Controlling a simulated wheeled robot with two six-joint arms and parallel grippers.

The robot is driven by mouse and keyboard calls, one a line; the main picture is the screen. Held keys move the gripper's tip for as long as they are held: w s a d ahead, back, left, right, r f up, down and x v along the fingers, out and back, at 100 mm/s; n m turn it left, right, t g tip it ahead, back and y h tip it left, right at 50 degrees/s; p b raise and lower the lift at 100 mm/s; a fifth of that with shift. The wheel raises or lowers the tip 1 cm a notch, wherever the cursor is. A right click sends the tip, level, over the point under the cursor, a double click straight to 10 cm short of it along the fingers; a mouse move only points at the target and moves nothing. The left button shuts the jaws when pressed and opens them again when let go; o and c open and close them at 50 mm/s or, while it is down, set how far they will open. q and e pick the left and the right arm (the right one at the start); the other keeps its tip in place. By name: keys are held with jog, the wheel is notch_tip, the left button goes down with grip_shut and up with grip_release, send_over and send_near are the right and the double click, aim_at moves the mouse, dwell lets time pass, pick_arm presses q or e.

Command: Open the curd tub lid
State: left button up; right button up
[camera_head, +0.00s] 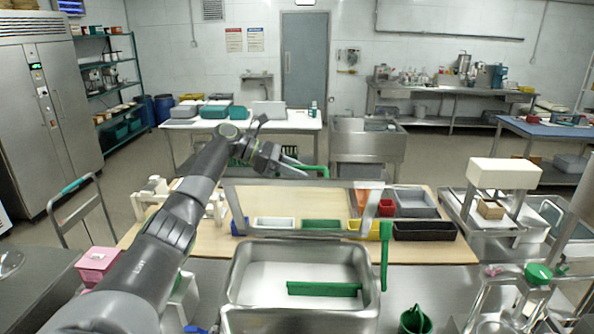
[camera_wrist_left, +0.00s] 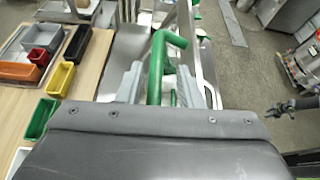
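The curd tub (camera_head: 232,290) is a steel box in the bottom middle of the head view, with its mouth uncovered and a pale inside. A green bar-like piece (camera_head: 325,289) shows inside it. The lid (camera_head: 300,184) looks like a see-through framed panel standing raised behind the tub. A green handle (camera_head: 318,168) is at its top edge and also shows in the left wrist view (camera_wrist_left: 156,70). My left gripper (camera_head: 287,163) is at this handle, with its grey fingers close on both sides of it. The fingertip contact is partly hidden.
Behind the tub, a wooden-topped table (camera_head: 340,257) holds several small coloured bins, including a black one (camera_head: 424,230). A green upright bar (camera_head: 385,255) stands at the tub's right. A green cup (camera_head: 415,321) is at the bottom right. A scale-like machine (camera_head: 503,174) stands farther right.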

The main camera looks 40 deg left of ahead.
pick_arm(q)
jog(key=shift+s+a+r+b, duration=0.15)
jog(key=shift+s+a+b, duration=0.05)
jog(key=shift+a+b, duration=0.25)
jog(key=b+v, duration=0.4)
jog(key=v, duration=1.2)
jog(key=shift+r, duration=0.15)
jog(key=shift+a, duration=0.1)
